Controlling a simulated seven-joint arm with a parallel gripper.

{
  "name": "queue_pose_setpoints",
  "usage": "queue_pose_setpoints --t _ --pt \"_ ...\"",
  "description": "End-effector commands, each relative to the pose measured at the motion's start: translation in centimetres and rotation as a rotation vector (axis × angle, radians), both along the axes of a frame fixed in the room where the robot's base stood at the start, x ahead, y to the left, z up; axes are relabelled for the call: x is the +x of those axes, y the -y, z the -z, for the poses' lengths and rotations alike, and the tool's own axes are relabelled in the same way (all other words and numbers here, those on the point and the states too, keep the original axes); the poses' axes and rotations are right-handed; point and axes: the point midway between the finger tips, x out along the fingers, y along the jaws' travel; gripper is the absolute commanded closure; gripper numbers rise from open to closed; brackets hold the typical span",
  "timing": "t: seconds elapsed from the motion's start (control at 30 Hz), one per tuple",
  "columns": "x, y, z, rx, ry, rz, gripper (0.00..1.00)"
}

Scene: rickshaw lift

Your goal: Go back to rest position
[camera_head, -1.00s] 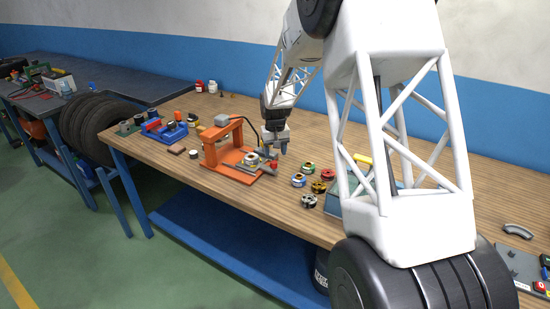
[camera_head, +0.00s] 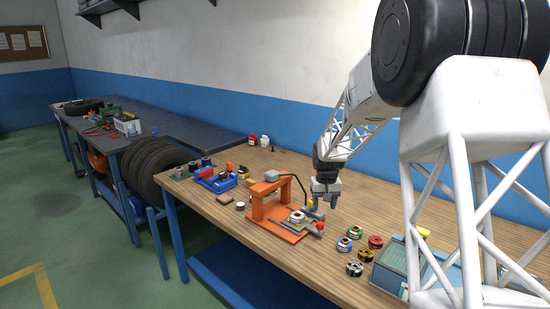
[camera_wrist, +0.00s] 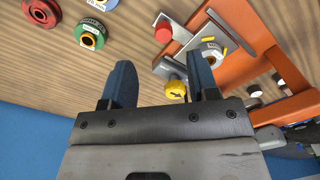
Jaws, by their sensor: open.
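My gripper (camera_head: 326,200) hangs above the wooden workbench, just right of the orange press frame (camera_head: 258,205). It is open and empty, with its two fingers apart in the wrist view (camera_wrist: 160,85). A yellow knob (camera_wrist: 176,90) shows near the right finger, on or by the metal clamp on the orange fixture. A ring-shaped part (camera_head: 297,216) sits on the orange base. My arm reaches in from the right side of the head view.
Several coloured spools, one blue-rimmed (camera_head: 344,245), lie right of the fixture. A blue tray (camera_head: 216,181) of parts sits at left. Red and white jars (camera_head: 264,141) stand near the wall.

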Motion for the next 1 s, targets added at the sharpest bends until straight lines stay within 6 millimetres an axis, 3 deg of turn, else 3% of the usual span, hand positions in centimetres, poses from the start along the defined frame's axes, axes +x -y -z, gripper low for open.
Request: queue_pose_setpoints --t 0.5,1.0 --pt "-10.1 -1.1 -7.8 -0.003 0.050 0.004 0.46" --pt "-21.6 -2.0 -12.9 -0.006 0.098 0.008 0.46"
